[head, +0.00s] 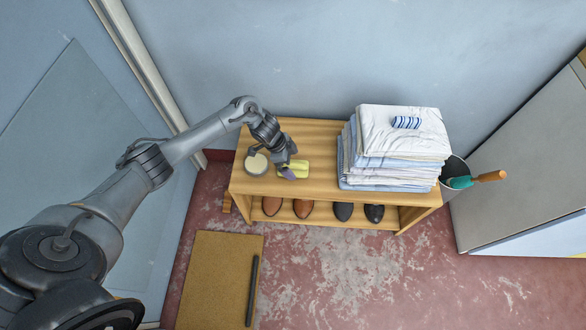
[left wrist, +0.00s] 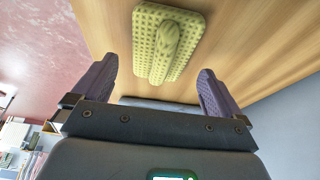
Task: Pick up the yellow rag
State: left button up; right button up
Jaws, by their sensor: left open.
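The yellow rag (head: 299,169) lies on the left part of a wooden bench top. In the left wrist view the yellow rag (left wrist: 167,42) shows a checked weave and a raised fold along its middle. My left gripper (head: 287,172) is over the bench right at the rag and hides part of it in the head view. In the left wrist view the fingers of my left gripper (left wrist: 158,85) are apart, one on each side of the rag's line, with nothing between them. My right gripper is not in view.
A round tin (head: 256,164) stands left of the rag. A tall stack of folded linen (head: 385,165) with a striped roll (head: 406,122) on top fills the bench's right side. Shoes (head: 303,208) sit on the lower shelf. A bucket (head: 452,170) with a green brush stands at the right end.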

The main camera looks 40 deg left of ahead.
pick_arm(q)
jog(key=x, duration=0.2)
jog(key=shift+d+f+b, duration=0.1)
jog(key=shift+f+b, duration=0.2)
jog(key=shift+b, duration=0.05)
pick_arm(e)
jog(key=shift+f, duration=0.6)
pick_arm(q)
jog(key=c, duration=1.1)
jog(key=shift+o, duration=0.2)
jog(key=shift+r, duration=0.1)
jog(key=shift+r, duration=0.1)
